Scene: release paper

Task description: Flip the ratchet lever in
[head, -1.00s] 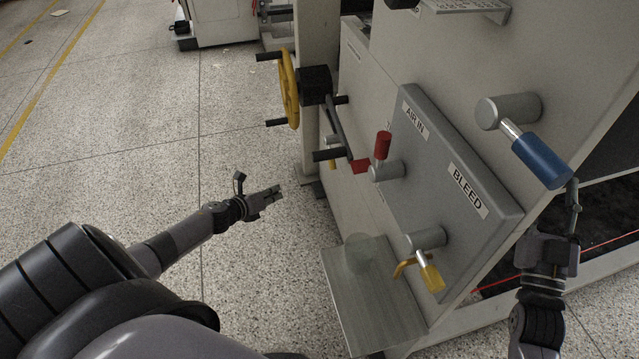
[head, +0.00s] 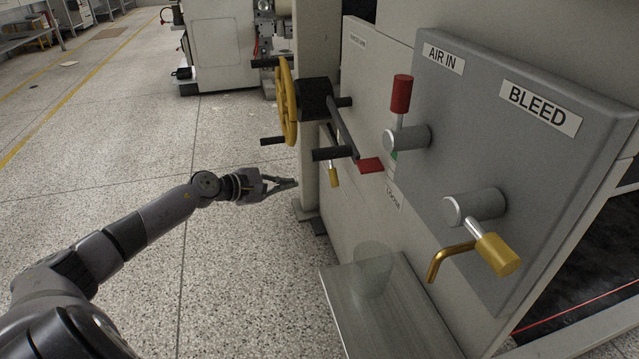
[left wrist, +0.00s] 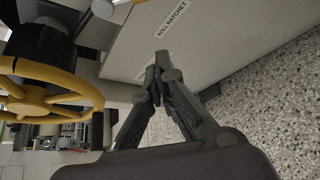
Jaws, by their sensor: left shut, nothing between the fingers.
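My left gripper (head: 288,183) is shut and empty, left of the machine's post and below the yellow handwheel. In the left wrist view its fingertips (left wrist: 156,82) meet in front of a panel with a "ROLL RATCHET" label (left wrist: 172,20). A small yellow-tipped lever (head: 334,176) sits right of the gripper, apart from it, partly hidden behind the crank handle. I cannot tell for sure that this is the ratchet lever. No lever shows clearly between the fingers in the wrist view. My right gripper is out of view.
The yellow handwheel (head: 283,102) and black crank handle (head: 334,153) stick out near the gripper. A red lever (head: 401,95), a yellow-handled valve (head: 495,254) and a glass (head: 373,268) on a metal shelf (head: 400,318) are right. Open floor lies left.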

